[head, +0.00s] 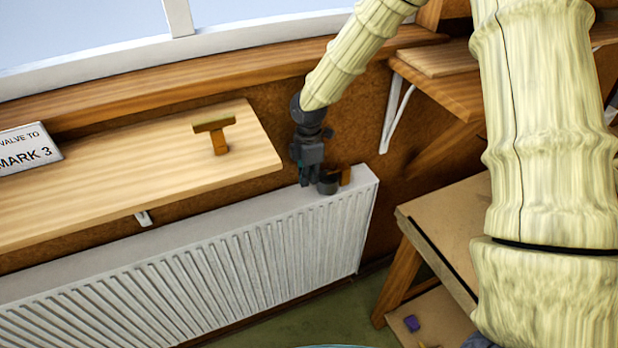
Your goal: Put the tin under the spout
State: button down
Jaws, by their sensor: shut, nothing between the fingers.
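My gripper (308,182) points down over the right end of the radiator top, with its fingers shut and empty. A small dark grey cylinder (328,185) stands right beside the fingertips, on or just over the radiator top; it may be the tin, but I cannot tell for sure. Whether the fingers touch it is unclear. A small orange-brown block (345,175) sits just behind it to the right. I cannot make out a spout in this view.
The white radiator (250,255) runs below a wooden shelf (110,195) bearing a T-shaped wooden piece (217,132) and a sign (28,148) reading "VALVE TO MARK 3". A wooden bench (450,225) stands at right, with a purple object (411,323) low down. My arm hides part of the right.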

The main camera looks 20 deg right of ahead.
notch_tip(320, 180, up, 7)
jog(key=p, duration=0.4)
jog(key=shift+f+p, duration=0.15)
jog(key=shift+p, duration=0.25)
jog(key=s+a+f+m+y, duration=0.1)
jog(key=s+a+f+m, duration=0.25)
jog(key=s+f, duration=0.6)
jog(key=s+a+f+m+y, duration=0.1)
jog(key=s+a+f+m, duration=0.3)
jog(key=s+f, duration=0.5)
jog(key=s+d+f+m+h, duration=0.1)
jog(key=s+d+f+m, duration=0.2)
jog(key=s, duration=0.4)
jog(key=s+f+m, duration=0.3)
jog(key=s+m, duration=0.2)
jog(key=s, duration=0.1)
jog(key=s+d+f+m+h, duration=0.1)
jog(key=s+d+f+m, duration=0.15)
jog(key=s, duration=0.45)
notch_tip(320, 180, down, 13)
jog(key=b, duration=1.2)
jog(key=shift+w+a+m+b, duration=0.3)
jog(key=shift+w+a+b, duration=0.05)
jog(key=shift+a, duration=0.1)
